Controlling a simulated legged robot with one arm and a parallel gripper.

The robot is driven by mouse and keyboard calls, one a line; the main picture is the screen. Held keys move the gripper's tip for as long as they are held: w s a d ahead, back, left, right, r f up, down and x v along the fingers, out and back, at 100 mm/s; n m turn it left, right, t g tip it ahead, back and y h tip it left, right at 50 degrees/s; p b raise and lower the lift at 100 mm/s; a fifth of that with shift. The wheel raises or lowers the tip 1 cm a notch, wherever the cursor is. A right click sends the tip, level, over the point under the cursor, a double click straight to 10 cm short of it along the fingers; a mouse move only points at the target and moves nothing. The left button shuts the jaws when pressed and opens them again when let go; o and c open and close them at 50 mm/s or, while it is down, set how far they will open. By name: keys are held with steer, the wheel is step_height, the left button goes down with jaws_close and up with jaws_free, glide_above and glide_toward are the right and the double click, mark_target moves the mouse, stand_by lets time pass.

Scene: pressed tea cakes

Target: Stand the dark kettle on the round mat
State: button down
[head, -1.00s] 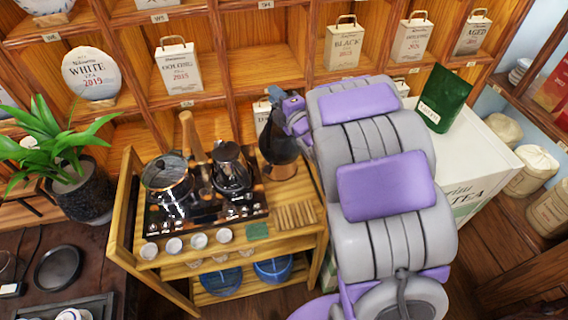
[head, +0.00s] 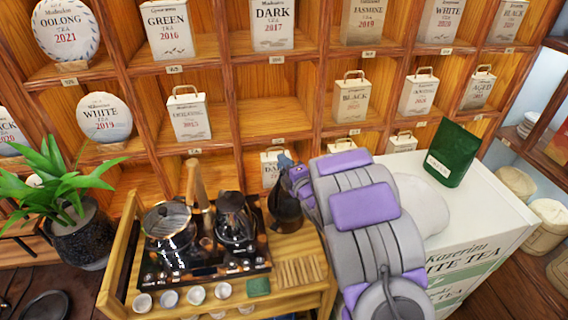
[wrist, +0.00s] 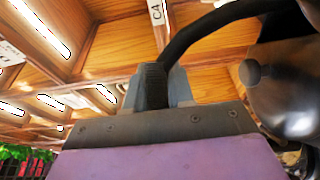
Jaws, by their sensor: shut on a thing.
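The dark kettle (head: 286,208) is at the back right corner of the wooden cart, right of the stove tray. My gripper (head: 284,168) is above it. In the wrist view the kettle's black curved handle (wrist: 213,30) runs down into my gripper (wrist: 165,85), which is shut on it. The kettle's dark round body with a knob (wrist: 288,88) shows at the right. I cannot tell whether its base touches the cart. I cannot make out the round mat for certain; a dark round disc (head: 42,307) is cut off at the lower left.
A glass pot (head: 167,225) and a dark-lidded pot (head: 234,220) stand on the stove tray. Small cups (head: 196,295), a green coaster (head: 257,287) and a slatted wooden piece (head: 299,271) lie in front. A green bag (head: 452,153) stands on a white box (head: 497,215). Shelves rise behind.

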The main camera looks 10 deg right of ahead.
steer(key=shift+a+f, duration=0.25)
steer(key=shift+a, duration=0.15)
steer(key=shift+a+f, duration=0.15)
steer(key=shift+f, duration=0.25)
step_height(320, 180, down, 2)
steer(key=shift+b, duration=0.4)
steer(key=shift+f, duration=0.35)
steer(key=shift+d, duration=0.4)
steer(key=c, duration=1.4)
jaws_free()
steer(key=shift+f, duration=0.1)
steer(key=o, duration=0.4)
steer(key=shift+a, duration=0.4)
steer(key=shift+s+d, duration=0.3)
steer(key=p+v, duration=0.7)
steer(key=v, duration=0.4)
steer(key=shift+s+d, duration=0.1)
steer(key=shift+s, duration=0.05)
